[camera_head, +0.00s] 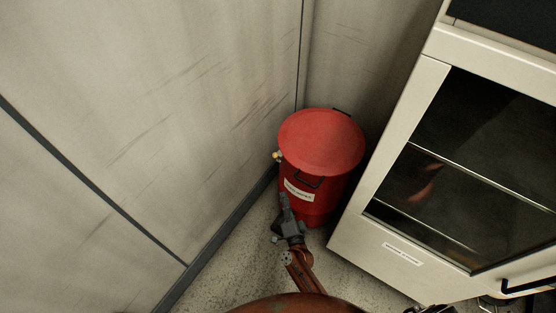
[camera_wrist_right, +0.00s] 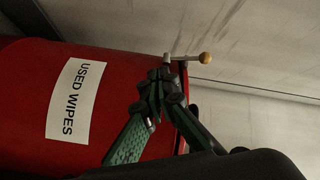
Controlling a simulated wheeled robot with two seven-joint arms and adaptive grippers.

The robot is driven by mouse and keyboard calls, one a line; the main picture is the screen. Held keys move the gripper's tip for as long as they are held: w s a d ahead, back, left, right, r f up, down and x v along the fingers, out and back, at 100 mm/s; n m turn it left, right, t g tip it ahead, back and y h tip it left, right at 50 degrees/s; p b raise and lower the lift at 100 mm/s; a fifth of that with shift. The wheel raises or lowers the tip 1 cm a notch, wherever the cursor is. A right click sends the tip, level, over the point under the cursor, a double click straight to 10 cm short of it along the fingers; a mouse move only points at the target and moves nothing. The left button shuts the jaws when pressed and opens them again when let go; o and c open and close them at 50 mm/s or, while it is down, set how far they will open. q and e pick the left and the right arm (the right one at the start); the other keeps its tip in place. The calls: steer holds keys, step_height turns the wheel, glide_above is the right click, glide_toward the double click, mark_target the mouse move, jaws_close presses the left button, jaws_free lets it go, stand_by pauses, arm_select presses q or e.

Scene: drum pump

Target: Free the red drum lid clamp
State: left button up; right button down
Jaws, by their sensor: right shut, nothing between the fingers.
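The red drum (camera_head: 325,205) stands on the floor in the corner, its round red lid (camera_head: 322,140) down on top. The lid clamp, a small metal lever with a yellowish knob (camera_head: 277,155), sticks out at the drum's left rim. In the wrist view its knob (camera_wrist_right: 205,58) points right, away from the drum. My right gripper (camera_head: 285,198) is in front of the drum's lower left side. In the wrist view the right gripper (camera_wrist_right: 160,78) is shut and empty, its tips just below the clamp's lever; whether they touch it is unclear. My left gripper is out of view.
A pale cabinet (camera_head: 390,175) with a dark glass door stands close on the drum's right. A grey wall panel (camera_head: 190,120) rises on the left. A black handle (camera_head: 308,182) is on the drum's front. Some speckled floor (camera_head: 225,265) is free in front.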

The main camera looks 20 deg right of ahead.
arm_select(q)
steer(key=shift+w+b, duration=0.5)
steer(key=shift+b, duration=0.25)
arm_select(e)
steer(key=w+d+r+m+t+h, duration=0.1)
steer(key=w+r+m+h, duration=0.2)
steer(key=r+m, duration=0.2)
step_height(320, 180, up, 3)
steer(key=shift+w, duration=0.15)
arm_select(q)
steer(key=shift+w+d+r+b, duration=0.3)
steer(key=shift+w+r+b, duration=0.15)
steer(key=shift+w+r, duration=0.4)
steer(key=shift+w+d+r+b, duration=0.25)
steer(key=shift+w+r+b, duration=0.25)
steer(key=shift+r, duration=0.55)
arm_select(e)
steer(key=x, duration=1)
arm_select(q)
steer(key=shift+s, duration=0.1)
